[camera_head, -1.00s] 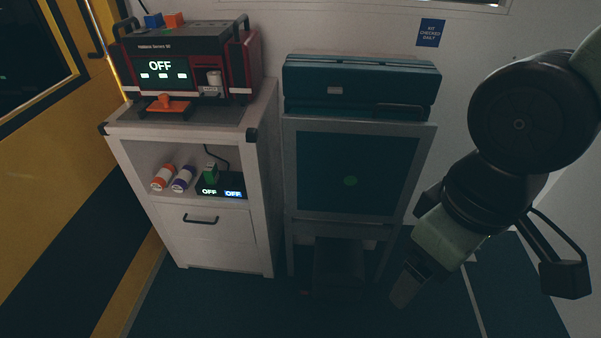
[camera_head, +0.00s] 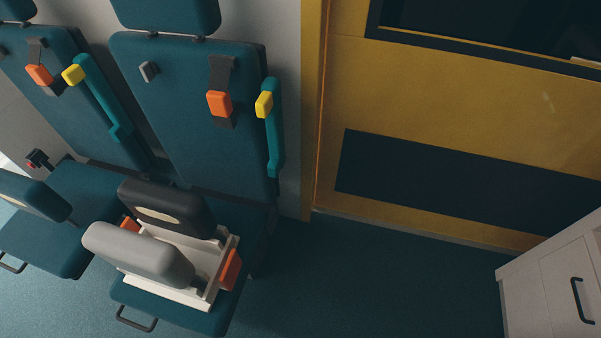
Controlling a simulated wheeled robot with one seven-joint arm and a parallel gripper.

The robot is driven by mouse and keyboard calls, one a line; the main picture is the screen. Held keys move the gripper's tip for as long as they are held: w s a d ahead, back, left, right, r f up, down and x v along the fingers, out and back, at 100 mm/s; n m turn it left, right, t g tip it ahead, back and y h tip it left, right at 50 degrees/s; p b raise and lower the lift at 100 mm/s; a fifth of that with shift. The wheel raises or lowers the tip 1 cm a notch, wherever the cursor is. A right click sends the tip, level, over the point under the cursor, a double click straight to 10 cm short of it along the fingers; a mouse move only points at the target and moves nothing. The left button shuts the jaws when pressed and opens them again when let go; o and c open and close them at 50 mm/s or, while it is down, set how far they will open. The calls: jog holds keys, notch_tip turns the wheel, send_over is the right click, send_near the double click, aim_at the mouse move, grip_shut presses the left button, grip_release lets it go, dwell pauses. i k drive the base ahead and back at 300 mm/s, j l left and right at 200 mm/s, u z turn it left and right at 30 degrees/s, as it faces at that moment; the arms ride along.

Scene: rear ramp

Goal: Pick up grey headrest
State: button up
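A grey headrest (camera_head: 140,254) lies on its side in a white tray (camera_head: 216,262) with orange end handles. The tray sits on the teal seat cushion (camera_head: 190,318) of a wall seat, at the lower left. A black headrest (camera_head: 167,207) with a pale oval label lies beside the grey one, on its far side. The grey headrest sticks out past the tray's left edge. My gripper is not in this view.
Another teal seat (camera_head: 62,215) stands at the left. Seat backs (camera_head: 180,110) carry orange buckles and yellow-tipped armrests. A yellow door (camera_head: 440,110) is at the right, a white cabinet (camera_head: 555,285) at the lower right. The blue floor (camera_head: 390,285) between is clear.

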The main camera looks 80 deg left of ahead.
aim_at(158, 260)
jog(key=u, duration=3.55)
jog(key=j+u, duration=0.35)
